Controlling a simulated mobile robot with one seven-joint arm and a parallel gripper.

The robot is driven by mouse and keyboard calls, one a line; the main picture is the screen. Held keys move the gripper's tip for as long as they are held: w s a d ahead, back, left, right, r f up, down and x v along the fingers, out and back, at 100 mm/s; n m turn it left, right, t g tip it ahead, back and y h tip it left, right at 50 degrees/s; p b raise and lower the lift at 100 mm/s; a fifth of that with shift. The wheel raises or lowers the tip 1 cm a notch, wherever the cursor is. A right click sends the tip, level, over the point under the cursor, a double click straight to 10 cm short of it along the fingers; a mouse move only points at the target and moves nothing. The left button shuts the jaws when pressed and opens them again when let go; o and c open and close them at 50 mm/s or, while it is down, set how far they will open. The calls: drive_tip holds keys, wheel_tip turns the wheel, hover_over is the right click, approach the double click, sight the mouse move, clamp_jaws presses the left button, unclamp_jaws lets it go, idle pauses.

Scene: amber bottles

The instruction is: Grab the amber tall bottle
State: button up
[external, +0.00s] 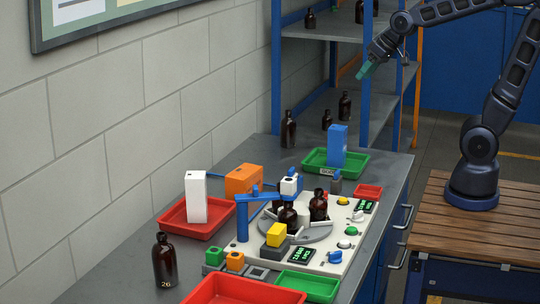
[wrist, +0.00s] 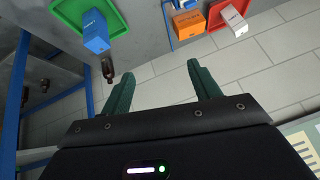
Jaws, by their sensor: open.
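Several dark amber bottles are in view, and I cannot tell which one the task names. In the external view a tall one (external: 164,262) stands at the front left of the bench. Another tall one (external: 288,129) stands at the back near the green tray; a bottle by the green tray also shows in the wrist view (wrist: 107,70), left of my fingers. Two (external: 318,206) stand on the turntable. My gripper (external: 365,71) is high by the shelf, apart from every bottle. Its green fingers (wrist: 160,82) are spread, with nothing between them.
Smaller bottles (external: 344,105) stand behind the bench by the blue-framed shelf (external: 330,30). A green tray (external: 315,168) holds a blue carton (external: 337,145). A red tray (external: 173,224) holds a white carton (external: 196,197). An orange box (external: 244,180) and a white machine panel (external: 345,238) crowd the bench.

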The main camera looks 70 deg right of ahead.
drive_tip(key=w+d+f+m+t, duration=0.1)
drive_tip(key=w+d+f, duration=0.1)
drive_tip(key=w, duration=0.5)
drive_tip(key=w+d+f+m+t, duration=0.1)
drive_tip(key=w+f, duration=0.1)
drive_tip(key=w, duration=0.4)
drive_tip(key=m+t+h, duration=0.2)
drive_tip(key=m+h, duration=0.4)
drive_tip(key=h, duration=0.3)
approach(287, 123)
drive_tip(key=w+a+r, duration=0.3)
drive_tip(key=a+r, duration=0.4)
drive_tip(key=a, duration=0.1)
drive_tip(key=d+f+h, duration=0.2)
drive_tip(key=d+f, duration=0.1)
drive_tip(key=w+d+f+h, duration=0.1)
drive_tip(key=d+f+h, duration=0.1)
drive_tip(key=d+f, duration=0.1)
drive_tip(key=d+f+h, duration=0.2)
drive_tip(key=d+f, duration=0.1)
drive_tip(key=f, duration=0.1)
drive_tip(key=shift+w+d+f+m, duration=0.15)
drive_tip(key=shift+f+m, duration=0.1)
drive_tip(key=shift+m, duration=0.05)
drive_tip(key=shift+x, duration=3.3)
drive_tip(key=shift+c, duration=0.4)
